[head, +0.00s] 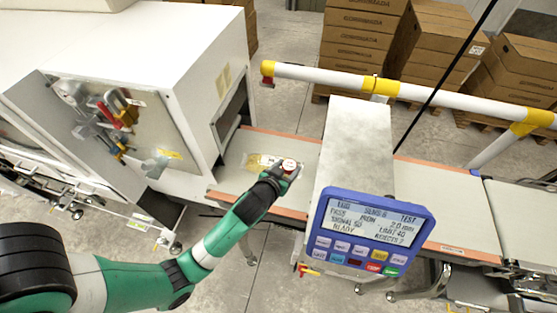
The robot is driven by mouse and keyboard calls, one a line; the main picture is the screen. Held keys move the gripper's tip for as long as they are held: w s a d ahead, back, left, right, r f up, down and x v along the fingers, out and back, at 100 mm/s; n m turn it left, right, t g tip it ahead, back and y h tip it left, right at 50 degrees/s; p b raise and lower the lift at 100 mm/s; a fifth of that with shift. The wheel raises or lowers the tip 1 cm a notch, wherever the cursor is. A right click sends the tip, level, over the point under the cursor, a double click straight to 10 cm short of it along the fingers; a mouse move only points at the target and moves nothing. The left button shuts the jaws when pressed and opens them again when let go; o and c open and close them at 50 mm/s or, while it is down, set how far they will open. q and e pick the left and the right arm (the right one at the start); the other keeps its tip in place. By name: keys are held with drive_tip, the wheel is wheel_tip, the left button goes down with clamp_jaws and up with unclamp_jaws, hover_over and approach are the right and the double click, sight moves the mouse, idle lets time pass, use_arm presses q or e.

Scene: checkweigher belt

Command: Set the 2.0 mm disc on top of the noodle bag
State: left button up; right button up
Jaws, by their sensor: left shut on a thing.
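The noodle bag (256,161), clear with yellowish contents, lies on the grey belt between the white cabinet and the metal tunnel. A small round white disc with red marking (290,164) is at the tip of my left gripper (284,171), which is shut on it. The disc is at the right end of the bag in the picture. I cannot tell whether it touches the bag or is held above it. The gripper covers part of the bag's near right side. My right gripper is out of view.
A blue control panel (366,233) reading "TEST" and "2.0 mm" stands right of my arm. The metal tunnel (352,150) spans the belt (233,175). A white cabinet (190,75) is at left. A white and yellow rail (325,77) runs behind, before stacked cartons.

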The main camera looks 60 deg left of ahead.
use_arm(q)
drive_tip(key=shift+w+d+r, duration=0.2)
drive_tip(key=shift+d, duration=0.15)
drive_tip(key=shift+f, duration=0.1)
drive_tip(key=a+f+b, duration=0.4)
drive_tip(key=a+b, duration=0.2)
drive_tip(key=a, duration=0.1)
drive_tip(key=b, duration=0.2)
hover_over(270, 164)
drive_tip(key=f, duration=0.3)
drive_tip(key=d+f, duration=0.1)
drive_tip(key=f, duration=0.1)
drive_tip(key=shift+s, duration=0.15)
drive_tip(key=shift+a+f, duration=0.15)
drive_tip(key=shift+a, duration=0.15)
drive_tip(key=shift+a+f, duration=0.15)
drive_tip(key=shift+f, duration=0.15)
wheel_tip(270, 164, down, 3)
drive_tip(key=shift+a+r+b, duration=0.1)
drive_tip(key=shift+b, duration=0.3)
drive_tip(key=shift+f, duration=0.2)
